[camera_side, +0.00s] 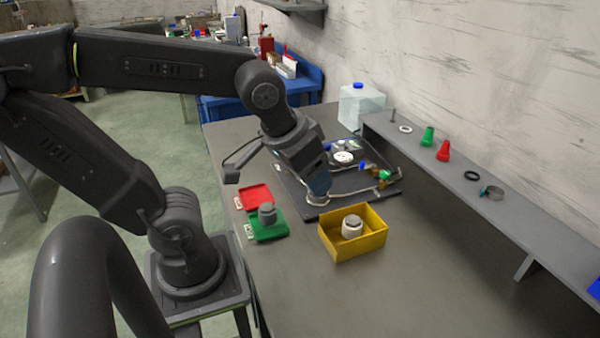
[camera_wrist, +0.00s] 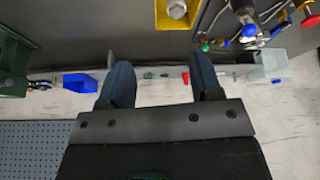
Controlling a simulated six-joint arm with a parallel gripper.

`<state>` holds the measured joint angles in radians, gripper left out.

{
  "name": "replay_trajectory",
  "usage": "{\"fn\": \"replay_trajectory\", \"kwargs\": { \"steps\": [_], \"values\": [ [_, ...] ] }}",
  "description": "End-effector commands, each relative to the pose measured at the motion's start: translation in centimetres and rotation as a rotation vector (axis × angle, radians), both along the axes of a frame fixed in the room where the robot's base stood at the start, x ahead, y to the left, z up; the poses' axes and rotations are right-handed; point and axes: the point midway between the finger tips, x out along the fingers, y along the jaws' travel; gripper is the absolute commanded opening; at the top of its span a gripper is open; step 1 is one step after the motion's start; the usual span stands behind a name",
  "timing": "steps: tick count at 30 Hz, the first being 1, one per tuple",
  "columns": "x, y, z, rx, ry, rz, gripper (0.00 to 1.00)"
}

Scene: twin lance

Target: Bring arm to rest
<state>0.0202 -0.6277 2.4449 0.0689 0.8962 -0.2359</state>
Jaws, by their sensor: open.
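My gripper (camera_side: 319,192) is over the front part of a black board (camera_side: 345,203) in the side view. In the wrist view my gripper (camera_wrist: 163,82) shows two dark fingers set wide apart, with nothing held between them. The arm is bent, its forearm reaching across to the right and the wrist pointing down. I cannot tell the exact height of the fingertips above the board.
A yellow bin (camera_side: 372,246) holds a grey-white cylinder (camera_side: 352,227). A green tray (camera_side: 268,231) carries a grey part (camera_side: 267,213); a red tray (camera_side: 254,197) looks empty. Pipework (camera_side: 375,172) is on the board. A shelf (camera_side: 450,190) bears small parts. The near tabletop is clear.

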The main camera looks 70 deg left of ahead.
Motion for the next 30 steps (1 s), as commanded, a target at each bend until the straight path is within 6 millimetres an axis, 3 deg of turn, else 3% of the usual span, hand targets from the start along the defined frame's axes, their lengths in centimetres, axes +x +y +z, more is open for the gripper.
{"fn": "replay_trajectory", "kwargs": {
  "steps": [6, 30],
  "values": [
    [-1.8, -0.5, 0.7, 0.032, -0.055, -0.165, 0.59],
    [-1.8, -0.5, 0.7, 0.037, -0.057, -0.177, 0.59]
  ]
}}
